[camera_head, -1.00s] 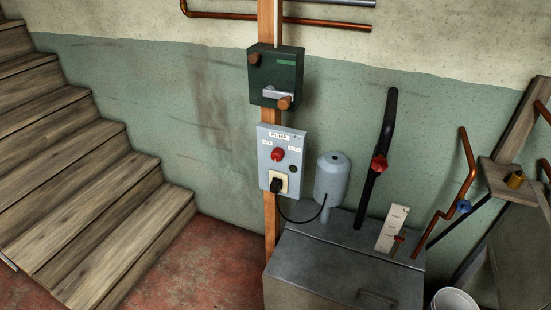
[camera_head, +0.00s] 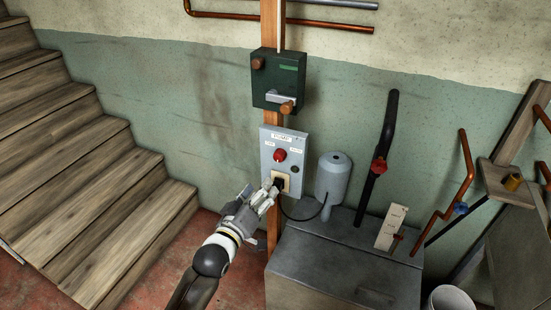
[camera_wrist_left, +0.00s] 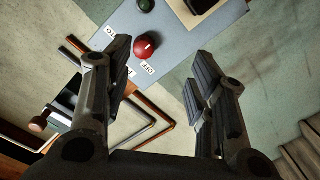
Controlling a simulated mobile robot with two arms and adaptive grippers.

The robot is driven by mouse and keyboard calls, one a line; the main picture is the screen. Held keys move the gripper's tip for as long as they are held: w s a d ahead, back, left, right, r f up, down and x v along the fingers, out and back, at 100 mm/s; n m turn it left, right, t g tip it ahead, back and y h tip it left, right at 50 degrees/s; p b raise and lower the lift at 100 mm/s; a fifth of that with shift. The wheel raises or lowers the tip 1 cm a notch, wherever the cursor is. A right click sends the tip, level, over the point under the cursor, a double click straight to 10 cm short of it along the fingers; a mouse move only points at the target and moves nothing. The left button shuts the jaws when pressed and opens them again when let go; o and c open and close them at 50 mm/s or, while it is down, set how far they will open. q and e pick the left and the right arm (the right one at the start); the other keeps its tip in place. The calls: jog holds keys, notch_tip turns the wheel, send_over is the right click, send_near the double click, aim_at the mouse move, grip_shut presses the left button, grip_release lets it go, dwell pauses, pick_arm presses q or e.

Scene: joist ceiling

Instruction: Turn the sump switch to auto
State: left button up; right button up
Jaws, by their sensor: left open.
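The sump switch is a red round knob (camera_head: 280,155) on a grey panel (camera_head: 268,140) labelled PUMP, fixed to the wooden post. Small labels flank the knob, OFF on the left and AUTO on the right. In the left wrist view the red knob (camera_wrist_left: 144,47) shows a short white mark; I cannot tell which label it points to. My left gripper (camera_head: 270,188) is in front of the panel's lower left, below the knob. Its fingers (camera_wrist_left: 163,62) are open and empty, with the knob seen between them. My right gripper is out of view.
A socket (camera_head: 287,178) with a black plug sits below the knob, beside my gripper, its cable running right. A green box (camera_head: 278,80) with a lever is above. A grey tank (camera_head: 340,240) and cylinder (camera_head: 333,177) stand right. Wooden stairs (camera_head: 80,190) are left.

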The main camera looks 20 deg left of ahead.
aim_at(277, 158)
pick_arm(q)
jog(key=shift+t, duration=0.3)
jog(key=w+r, duration=0.1)
jog(key=w, duration=0.2)
jog(key=w+r, duration=0.1)
jog(key=w, duration=0.3)
jog(key=w+p, duration=0.1)
jog(key=w, duration=0.2)
jog(key=shift+w+d+r, duration=0.35)
jog(key=shift+d+r, duration=0.05)
jog(key=c, duration=1)
